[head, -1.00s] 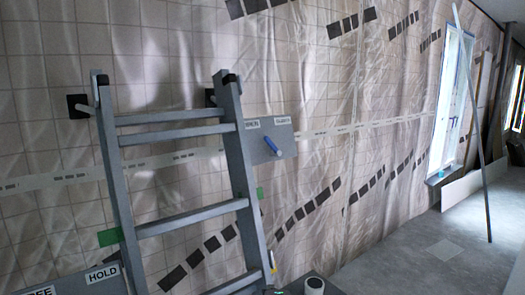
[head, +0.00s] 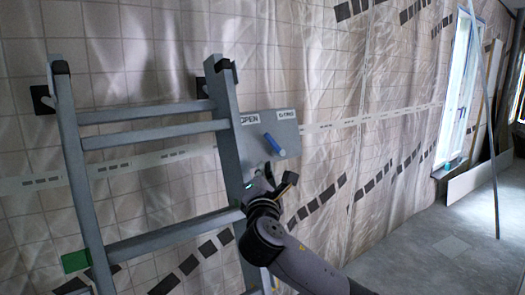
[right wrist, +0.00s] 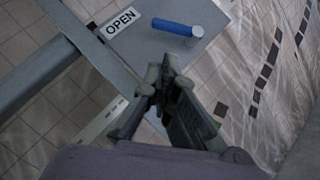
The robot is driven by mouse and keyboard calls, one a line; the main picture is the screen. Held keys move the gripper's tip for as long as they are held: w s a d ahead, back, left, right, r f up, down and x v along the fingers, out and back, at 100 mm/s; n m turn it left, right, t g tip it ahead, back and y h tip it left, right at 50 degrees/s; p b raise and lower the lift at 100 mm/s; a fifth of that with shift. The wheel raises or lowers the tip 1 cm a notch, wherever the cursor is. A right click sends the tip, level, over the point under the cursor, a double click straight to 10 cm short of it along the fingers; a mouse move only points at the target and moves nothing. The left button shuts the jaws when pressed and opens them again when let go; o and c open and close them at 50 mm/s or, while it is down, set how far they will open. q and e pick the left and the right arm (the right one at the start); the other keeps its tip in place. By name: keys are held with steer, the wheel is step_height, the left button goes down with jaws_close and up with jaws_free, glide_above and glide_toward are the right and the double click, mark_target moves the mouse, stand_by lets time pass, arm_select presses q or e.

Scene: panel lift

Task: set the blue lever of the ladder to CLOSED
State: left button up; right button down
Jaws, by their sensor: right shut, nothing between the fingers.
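The blue lever (head: 272,142) sits on a grey plate (head: 252,155) at the right rail of the ladder (head: 160,128). Its handle slants up and left from a pale pivot, towards the OPEN label (head: 249,119). The right-hand label (head: 286,115) is too blurred to read. In the right wrist view the lever (right wrist: 172,27) lies nearly level, its free end on the OPEN side. My right gripper (head: 272,179) is shut and empty, just below the lever and apart from it. Its fingertips (right wrist: 160,75) point at the plate in the wrist view. My left gripper is out of view.
The ladder's rails and rungs stand close to the left of my right gripper. Behind is a tiled wall under clear plastic sheeting (head: 340,80). A pole (head: 484,130) leans near a window at right. The floor (head: 440,240) at right is clear.

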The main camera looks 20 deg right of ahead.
steer(key=p, duration=0.2)
glide_toward(263, 141)
steer(key=x, duration=0.3)
steer(key=shift+p, duration=0.4)
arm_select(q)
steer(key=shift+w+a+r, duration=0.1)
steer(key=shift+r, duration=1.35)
arm_select(e)
steer(key=shift+w, duration=0.55)
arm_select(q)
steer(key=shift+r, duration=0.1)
arm_select(e)
steer(key=shift+r+p, duration=0.15)
steer(key=shift+p, duration=0.2)
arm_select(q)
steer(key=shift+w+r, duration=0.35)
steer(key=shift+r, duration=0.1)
arm_select(e)
steer(key=shift+r+m+g, duration=0.1)
steer(key=shift+m+g, duration=0.3)
steer(key=shift+m, duration=0.1)
arm_select(q)
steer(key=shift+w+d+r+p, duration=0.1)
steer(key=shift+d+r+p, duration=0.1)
steer(key=shift+p, duration=0.25)
arm_select(e)
steer(key=shift+w+r, duration=0.1)
